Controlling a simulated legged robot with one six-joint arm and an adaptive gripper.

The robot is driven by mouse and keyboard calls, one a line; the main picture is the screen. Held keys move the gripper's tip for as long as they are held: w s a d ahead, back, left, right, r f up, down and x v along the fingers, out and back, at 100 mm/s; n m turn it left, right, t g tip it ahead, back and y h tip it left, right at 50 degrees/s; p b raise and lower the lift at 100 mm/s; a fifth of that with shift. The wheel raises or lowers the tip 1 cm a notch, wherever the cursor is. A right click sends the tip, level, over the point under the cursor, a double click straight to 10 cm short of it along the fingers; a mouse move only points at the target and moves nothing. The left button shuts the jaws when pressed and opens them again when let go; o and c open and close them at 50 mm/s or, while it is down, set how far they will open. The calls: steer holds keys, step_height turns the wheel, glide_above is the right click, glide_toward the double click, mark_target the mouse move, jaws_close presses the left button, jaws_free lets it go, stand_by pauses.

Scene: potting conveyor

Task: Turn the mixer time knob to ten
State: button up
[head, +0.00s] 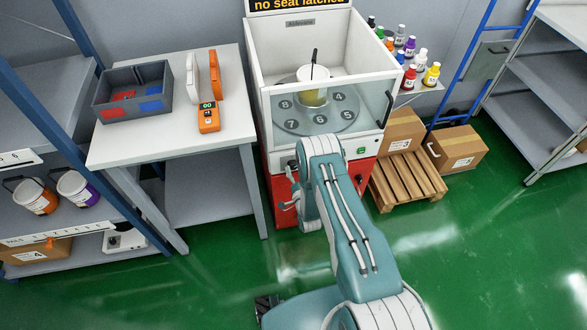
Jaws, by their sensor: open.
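The mixer (257,90) is a white, open-topped cabinet on a red base. Its sign reads "no seat latched". Inside, a round grey turntable with numbered places holds a white cup (313,74) with a dark stick in it. The front panel has a green switch (362,151) right of my arm. My arm covers the middle of this panel, and I cannot make out the time knob or its setting. My gripper (286,203) is small and grey in view, open, low in front of the red base at the left. I see nothing held in it.
Left stands a white table (130,150) with a grey bin (133,92) and an orange handheld device (208,118). Right are a wooden pallet (412,182), cardboard boxes (457,149) and a bottle shelf (425,88). Green floor is clear at the lower right.

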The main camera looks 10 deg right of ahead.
steer(key=s, duration=1)
steer(key=shift+s+d+f, duration=0.15)
steer(key=shift+d+f, duration=0.05)
steer(key=shift+f, duration=0.15)
